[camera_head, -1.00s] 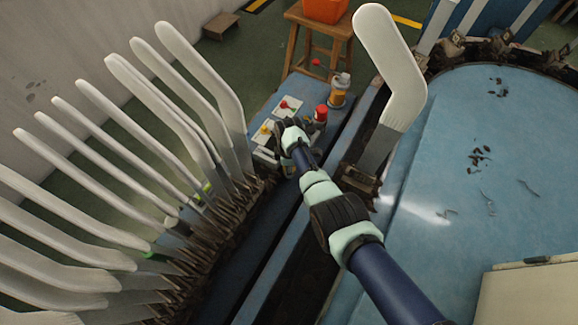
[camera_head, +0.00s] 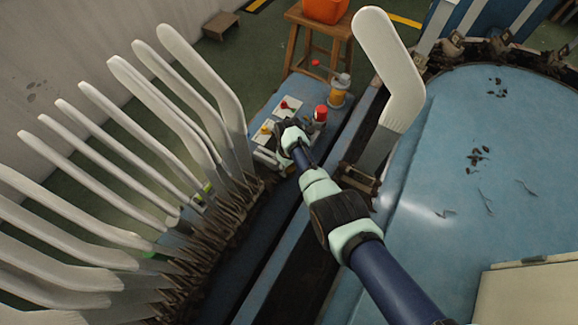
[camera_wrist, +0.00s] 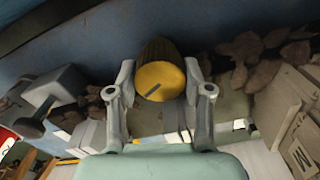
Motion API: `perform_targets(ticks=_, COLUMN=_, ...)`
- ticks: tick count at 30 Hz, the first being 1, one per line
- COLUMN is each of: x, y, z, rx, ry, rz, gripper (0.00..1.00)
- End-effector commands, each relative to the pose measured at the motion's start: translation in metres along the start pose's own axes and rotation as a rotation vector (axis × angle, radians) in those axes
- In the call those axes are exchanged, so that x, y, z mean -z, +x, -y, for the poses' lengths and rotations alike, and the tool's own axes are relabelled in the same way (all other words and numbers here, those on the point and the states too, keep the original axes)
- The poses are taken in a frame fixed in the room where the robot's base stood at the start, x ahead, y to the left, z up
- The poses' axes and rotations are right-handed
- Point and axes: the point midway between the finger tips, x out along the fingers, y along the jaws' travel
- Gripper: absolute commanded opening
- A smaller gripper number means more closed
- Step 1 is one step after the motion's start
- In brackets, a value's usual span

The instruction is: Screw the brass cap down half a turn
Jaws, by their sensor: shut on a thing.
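The brass cap (camera_wrist: 160,80) is a yellow round cap with a ribbed dark side and a dark slot mark across its top. In the wrist view it sits between the two fingers of my gripper (camera_wrist: 160,76), which is shut on it from both sides. The slot mark lies slanted, rising to the right. What is under the cap is hidden. In the head view my gripper (camera_head: 287,138) is at the blue ledge beside the control panels, and the cap is hidden there.
White foot-shaped boards (camera_head: 205,80) stand in a row at the left, and another (camera_head: 395,75) stands to the right of my gripper. A red-capped can (camera_head: 320,116) and a bottle (camera_head: 338,92) stand close behind it. Brown lumps (camera_wrist: 285,58) lie right of the cap.

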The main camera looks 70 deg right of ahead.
Motion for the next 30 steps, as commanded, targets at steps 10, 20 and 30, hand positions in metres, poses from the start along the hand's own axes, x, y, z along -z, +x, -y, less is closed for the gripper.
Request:
perform_targets(ticks=10, x=-0.0005, y=0.0008, z=0.0002, rx=0.000, ry=0.169, rz=0.001, gripper=0.15)
perform_targets(ticks=20, x=-0.0005, y=0.0009, z=0.0002, rx=0.000, ry=0.211, rz=0.001, gripper=0.15)
perform_targets(ticks=30, x=-0.0005, y=0.0009, z=0.0002, rx=0.000, ry=0.211, rz=0.001, gripper=0.57)
